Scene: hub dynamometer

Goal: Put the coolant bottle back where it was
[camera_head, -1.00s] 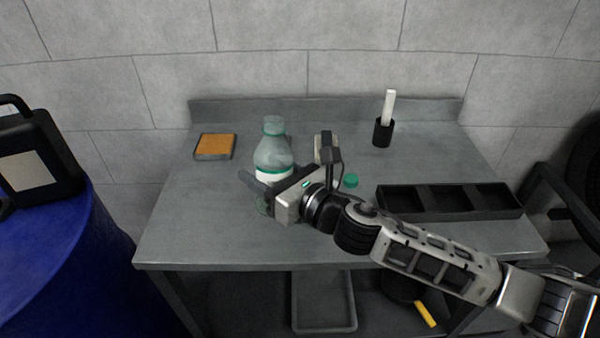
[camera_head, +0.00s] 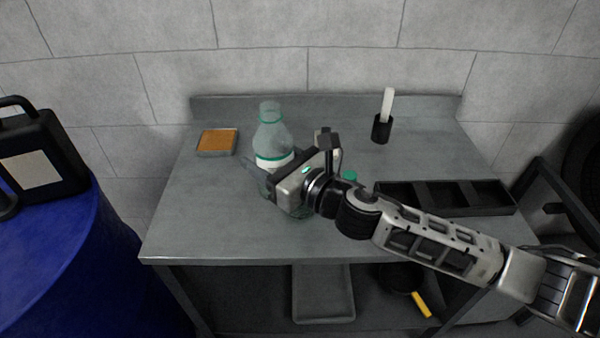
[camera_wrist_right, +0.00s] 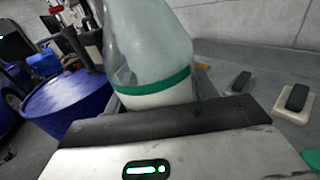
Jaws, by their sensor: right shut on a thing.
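The coolant bottle (camera_head: 271,138) is clear with a green band, a white label and a green ring at its neck. It stands close to upright at the middle left of the grey bench. My right gripper (camera_head: 268,180) is shut on its lower part, coming in from the right. The bottle (camera_wrist_right: 150,45) fills the middle of the right wrist view, between the fingers. Whether its base touches the bench is hard to tell, as the gripper hides part of it. My left gripper is not in view.
An orange-topped pad (camera_head: 217,141) lies at the back left. A black cup with a white stick (camera_head: 382,128) stands at the back right. A black divided tray (camera_head: 445,197) lies at the right. A green cap (camera_head: 350,175) sits behind my wrist. A blue drum (camera_head: 60,270) stands left.

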